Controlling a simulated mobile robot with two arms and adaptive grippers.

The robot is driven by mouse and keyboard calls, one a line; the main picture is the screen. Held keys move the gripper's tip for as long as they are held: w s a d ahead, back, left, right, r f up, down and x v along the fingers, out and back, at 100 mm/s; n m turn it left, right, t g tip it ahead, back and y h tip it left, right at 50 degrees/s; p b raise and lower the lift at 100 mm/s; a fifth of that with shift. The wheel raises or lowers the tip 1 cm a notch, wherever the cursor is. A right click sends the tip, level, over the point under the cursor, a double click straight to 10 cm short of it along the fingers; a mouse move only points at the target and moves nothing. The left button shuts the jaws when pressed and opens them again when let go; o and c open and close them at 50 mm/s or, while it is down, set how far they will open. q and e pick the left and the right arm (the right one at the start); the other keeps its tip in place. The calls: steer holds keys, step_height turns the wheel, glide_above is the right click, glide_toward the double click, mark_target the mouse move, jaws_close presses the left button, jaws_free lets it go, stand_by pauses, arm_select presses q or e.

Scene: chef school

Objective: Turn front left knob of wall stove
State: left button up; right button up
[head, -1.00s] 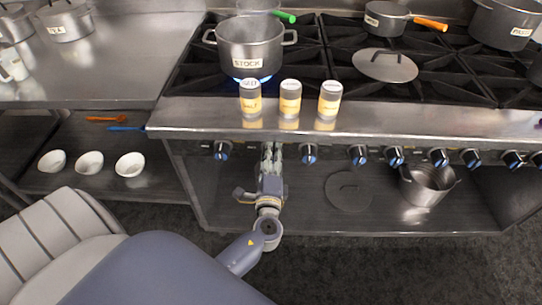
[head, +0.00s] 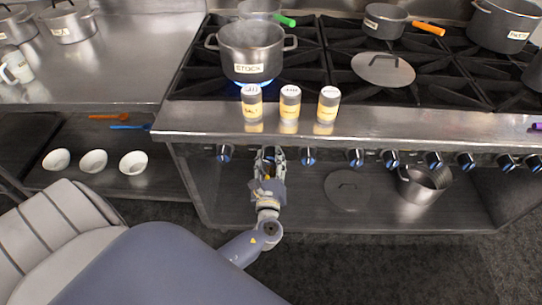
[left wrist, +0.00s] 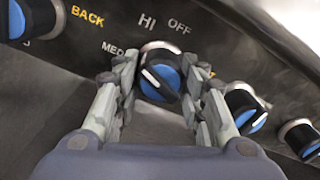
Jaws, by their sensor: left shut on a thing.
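The wall stove (head: 420,125) has a row of black knobs with blue faces along its front panel. My left gripper (head: 270,154) is at this panel, between the leftmost visible knob (head: 224,153) and another knob (head: 308,156) to its right. In the left wrist view, my left gripper (left wrist: 160,92) has its fingers on both sides of a knob (left wrist: 158,72), shut on it. The knob's white pointer line slants toward the upper left. "HI", "OFF" and part of "MED" are printed around it. In the head view this knob is hidden by the gripper. My right gripper is not in view.
A steaming stock pot (head: 251,50) stands over a blue flame at the left. Three labelled shakers (head: 290,102) stand on the stove's front ledge. A lid (head: 383,69) lies on the grates. Another pot (head: 423,184) is on the shelf below. White bowls (head: 93,161) sit at left.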

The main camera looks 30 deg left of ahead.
arm_select(q)
steer(key=m, duration=0.1)
steer(key=m+p, duration=0.2)
steer(key=shift+w+a+r+m, duration=0.15)
steer(key=shift+r+m, duration=0.1)
steer(key=shift+m, duration=0.15)
steer(key=m+p, duration=0.2)
steer(key=m, duration=0.1)
steer(key=shift+m, duration=0.3)
steer(key=m+p, duration=0.2)
steer(key=m, duration=0.2)
steer(key=shift+a, duration=0.1)
steer(key=shift+m+p, duration=0.6)
steer(key=shift+m, duration=0.3)
steer(key=o, duration=1.1)
steer(key=shift+f, duration=0.1)
steer(key=shift+c, duration=0.2)
steer(key=shift+f, duration=0.1)
